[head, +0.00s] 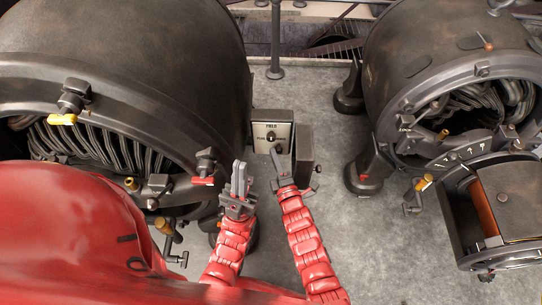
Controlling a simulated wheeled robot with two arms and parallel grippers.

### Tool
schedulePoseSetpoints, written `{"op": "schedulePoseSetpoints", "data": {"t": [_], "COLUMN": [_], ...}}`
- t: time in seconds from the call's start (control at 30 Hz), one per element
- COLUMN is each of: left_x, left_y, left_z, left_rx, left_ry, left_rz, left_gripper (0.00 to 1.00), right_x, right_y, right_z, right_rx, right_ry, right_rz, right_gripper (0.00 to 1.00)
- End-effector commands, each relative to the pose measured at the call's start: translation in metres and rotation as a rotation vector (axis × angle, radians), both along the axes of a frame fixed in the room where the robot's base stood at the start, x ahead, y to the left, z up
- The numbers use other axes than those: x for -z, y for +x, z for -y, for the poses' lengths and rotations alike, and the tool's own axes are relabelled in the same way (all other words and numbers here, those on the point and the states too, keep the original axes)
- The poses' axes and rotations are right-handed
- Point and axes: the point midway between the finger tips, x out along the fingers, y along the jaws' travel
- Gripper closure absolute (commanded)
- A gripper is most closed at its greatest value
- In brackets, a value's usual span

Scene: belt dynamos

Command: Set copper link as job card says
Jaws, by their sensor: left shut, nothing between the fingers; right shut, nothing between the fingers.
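A small pale panel (272,120) headed "FIELD" stands ahead of me, with a dark round fitting at its middle. Its smaller lettering is too small to read. I cannot make out a copper link or a job card. My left gripper (239,170) is shut and empty, pointing up the picture, below and left of the panel. My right gripper (278,155) is shut and empty, its tips just below the panel in the picture. I cannot tell whether they touch it. A dark grey box (305,150) stands right beside the panel and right gripper.
A large dark dynamo (150,45) fills the left, with cable windings (85,145) inside. A second dynamo (440,45) stands at the right, near an open cylinder (510,190) with a copper-coloured strip. Grey floor (365,245) is clear between them. A railing post (275,45) stands behind.

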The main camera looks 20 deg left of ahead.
Motion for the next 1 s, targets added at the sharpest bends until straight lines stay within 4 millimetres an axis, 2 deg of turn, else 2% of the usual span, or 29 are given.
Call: {"op": "schedulePoseSetpoints", "data": {"t": [0.37,0.53,0.67,1.0], "left_x": [0.001,-0.002,-0.008,-0.023], "left_y": [0.0,0.0,0.0,0.0], "left_z": [0.0,0.0,0.0,0.0], "left_rx": [0.0,0.0,0.0,0.0], "left_ry": [0.0,0.0,0.0,0.0], "left_rz": [0.0,0.0,0.0,0.0], "left_gripper": [1.0,1.0,1.0,1.0], "right_x": [0.0,0.001,-0.002,0.001], "right_y": [0.001,-0.007,-0.024,-0.095], "right_z": [0.004,0.01,0.022,0.072], "right_rx": [0.0,0.0,0.0,0.001], "right_ry": [0.002,0.0,0.001,0.0], "right_rz": [0.001,-0.001,0.0,-0.004], "right_gripper": [1.0,1.0,1.0,1.0]}}
